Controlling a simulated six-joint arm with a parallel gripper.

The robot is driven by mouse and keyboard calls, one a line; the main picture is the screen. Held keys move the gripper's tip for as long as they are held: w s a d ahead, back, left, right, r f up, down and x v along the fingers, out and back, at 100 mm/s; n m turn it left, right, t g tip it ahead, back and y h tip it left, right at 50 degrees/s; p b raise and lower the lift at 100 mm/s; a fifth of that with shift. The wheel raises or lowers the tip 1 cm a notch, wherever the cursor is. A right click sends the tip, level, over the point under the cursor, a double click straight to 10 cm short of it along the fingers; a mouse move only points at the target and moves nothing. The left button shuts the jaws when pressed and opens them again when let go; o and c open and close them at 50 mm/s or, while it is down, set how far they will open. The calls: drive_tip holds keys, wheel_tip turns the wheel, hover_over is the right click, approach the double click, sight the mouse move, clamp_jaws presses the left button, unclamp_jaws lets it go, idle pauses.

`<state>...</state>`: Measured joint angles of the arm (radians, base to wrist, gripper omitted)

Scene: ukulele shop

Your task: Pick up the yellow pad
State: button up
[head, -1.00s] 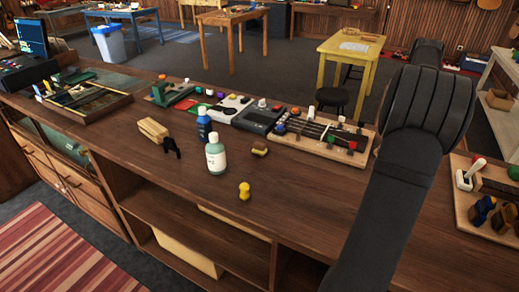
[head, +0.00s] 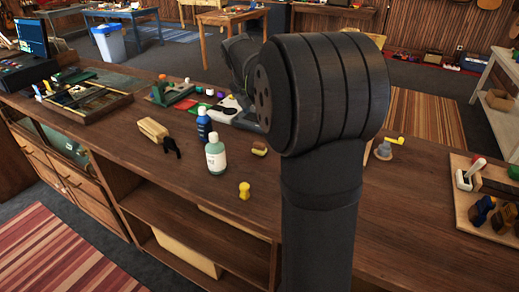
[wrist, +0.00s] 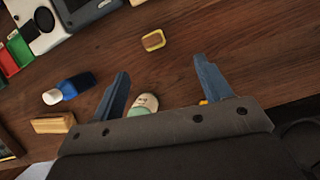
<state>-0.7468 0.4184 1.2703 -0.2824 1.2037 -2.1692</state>
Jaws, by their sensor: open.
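The yellow pad (head: 259,149) is a small block with a yellow face and a brown part, lying on the wooden counter right of the white-green bottle. In the wrist view the yellow pad (wrist: 153,40) lies beyond the fingertips, roughly in line with the gap between them. My gripper (wrist: 160,66) is open, with two blue-grey fingers spread and nothing held. The gripper is not visible in the head view, where my arm blocks part of the counter.
A white-green bottle (head: 216,155) and a blue bottle (head: 204,125) stand left of the pad. A yellow knob-shaped piece (head: 244,190) stands nearer the front edge. A wooden block brush (head: 154,130) lies farther left. Bare counter surrounds the pad.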

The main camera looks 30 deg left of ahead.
sight(259, 144)
drive_tip(key=shift+n, duration=0.9)
drive_tip(key=x, duration=0.5)
drive_tip(key=a+x, duration=0.1)
drive_tip(key=x, duration=0.5)
drive_tip(key=s+a+x, duration=0.1)
drive_tip(key=x, duration=0.4)
drive_tip(key=shift+a+f, duration=0.1)
drive_tip(key=shift+f, duration=0.45)
drive_tip(key=c, duration=1.1)
drive_tip(key=shift+o, duration=0.2)
drive_tip(key=shift+r, duration=0.1)
